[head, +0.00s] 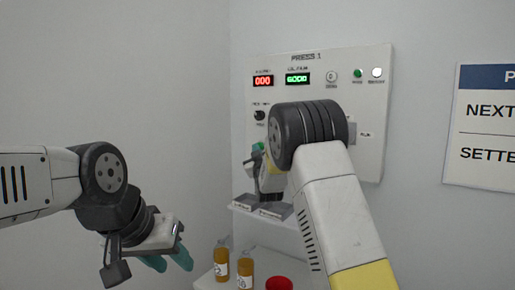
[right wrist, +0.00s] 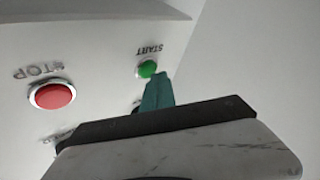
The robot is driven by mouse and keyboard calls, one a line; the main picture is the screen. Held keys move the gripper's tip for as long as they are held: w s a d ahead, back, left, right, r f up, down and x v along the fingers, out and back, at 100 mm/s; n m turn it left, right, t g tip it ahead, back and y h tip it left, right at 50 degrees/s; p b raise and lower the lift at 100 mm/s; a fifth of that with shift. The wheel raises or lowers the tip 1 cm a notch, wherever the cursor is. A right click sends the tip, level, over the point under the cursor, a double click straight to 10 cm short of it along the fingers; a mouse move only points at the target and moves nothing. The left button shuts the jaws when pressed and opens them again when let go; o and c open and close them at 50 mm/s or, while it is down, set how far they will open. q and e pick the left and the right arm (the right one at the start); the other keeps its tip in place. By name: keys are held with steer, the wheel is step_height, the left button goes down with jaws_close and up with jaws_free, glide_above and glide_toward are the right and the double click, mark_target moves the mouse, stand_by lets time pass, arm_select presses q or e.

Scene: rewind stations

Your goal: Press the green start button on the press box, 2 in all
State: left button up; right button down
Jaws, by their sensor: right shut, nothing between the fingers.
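The press box (head: 350,95) is a pale panel on the wall marked PRESS 1, with a red display reading 000 and a green display reading GOOD. The right wrist view shows the green start button (right wrist: 147,68) on its pale face, label upside down. My right gripper (right wrist: 159,88) is shut and empty, its teal fingertips at the button's edge; I cannot tell whether they touch it. In the head view my right arm hides most of that area. My left gripper (head: 168,260) hangs low at left, teal fingers apart, away from the panel.
A red stop button (right wrist: 52,96) sits beside the start button. Below the panel are a small shelf (head: 240,207), two amber bottles (head: 221,262) and a red round object (head: 279,283). A sign (head: 487,125) hangs at right. The wall at left is bare.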

steer(key=shift+w+d, duration=0.2)
steer(key=shift+w, duration=0.15)
stand_by(0.6)
steer(key=shift+s+a, duration=0.4)
steer(key=shift+s, duration=0.25)
steer(key=shift+s+a, duration=0.75)
steer(key=shift+s, duration=0.3)
steer(key=shift+s+a, duration=0.75)
steer(key=shift+s, duration=0.25)
steer(key=shift+f, duration=0.1)
stand_by(1.2)
steer(key=shift+s+a, duration=0.6)
steer(key=shift+s, duration=0.2)
steer(key=shift+s+a, duration=0.55)
steer(key=shift+s, duration=0.2)
